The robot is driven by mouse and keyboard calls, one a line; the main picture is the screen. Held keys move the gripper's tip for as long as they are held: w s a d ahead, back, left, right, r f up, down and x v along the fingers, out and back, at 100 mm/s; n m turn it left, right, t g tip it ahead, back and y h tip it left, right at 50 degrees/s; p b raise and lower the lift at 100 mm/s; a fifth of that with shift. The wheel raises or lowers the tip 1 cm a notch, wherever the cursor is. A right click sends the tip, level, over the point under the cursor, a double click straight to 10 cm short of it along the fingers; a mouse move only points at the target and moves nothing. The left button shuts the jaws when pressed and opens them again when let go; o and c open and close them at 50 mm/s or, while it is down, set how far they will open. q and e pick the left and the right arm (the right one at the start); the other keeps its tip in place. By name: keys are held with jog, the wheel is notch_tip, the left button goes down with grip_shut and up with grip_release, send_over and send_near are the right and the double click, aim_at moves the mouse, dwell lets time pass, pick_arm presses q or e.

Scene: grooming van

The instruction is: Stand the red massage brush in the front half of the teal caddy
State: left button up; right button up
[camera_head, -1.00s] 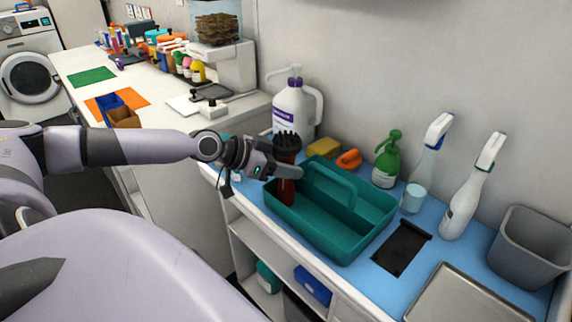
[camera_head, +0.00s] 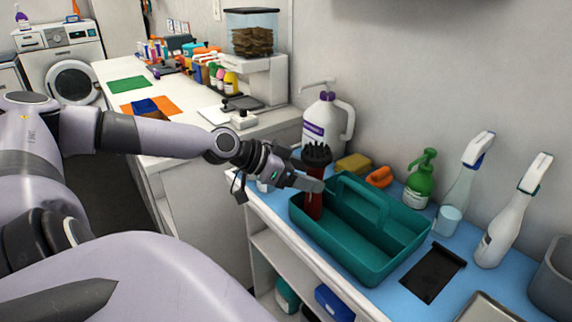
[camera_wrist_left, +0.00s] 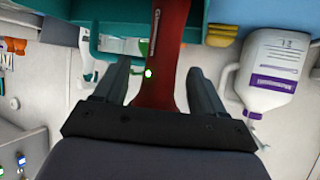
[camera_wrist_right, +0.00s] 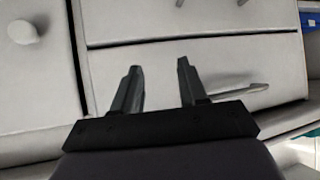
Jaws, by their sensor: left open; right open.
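The red massage brush (camera_head: 314,203) stands roughly upright, dark bristle head up, at the left end of the teal caddy (camera_head: 375,268). Its lower end is hidden behind the caddy wall, and it appears to be on the near side of the central handle. My left gripper (camera_head: 308,183) is beside the brush just below its bristle head. In the left wrist view the open fingers (camera_wrist_left: 158,85) lie either side of the red handle (camera_wrist_left: 166,45), with gaps showing. My right gripper (camera_wrist_right: 158,85) is open and empty, facing pale drawer fronts.
A white jug (camera_head: 325,125) stands behind the brush. A yellow sponge (camera_head: 353,163), orange item (camera_head: 379,177), green sprayer (camera_head: 420,180) and white spray bottles (camera_head: 510,215) line the wall. A black flat item (camera_head: 433,272) lies right of the caddy.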

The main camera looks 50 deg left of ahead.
pick_arm(q)
jog(key=shift+b+v, duration=2.5)
jog(key=shift+b, duration=0.4)
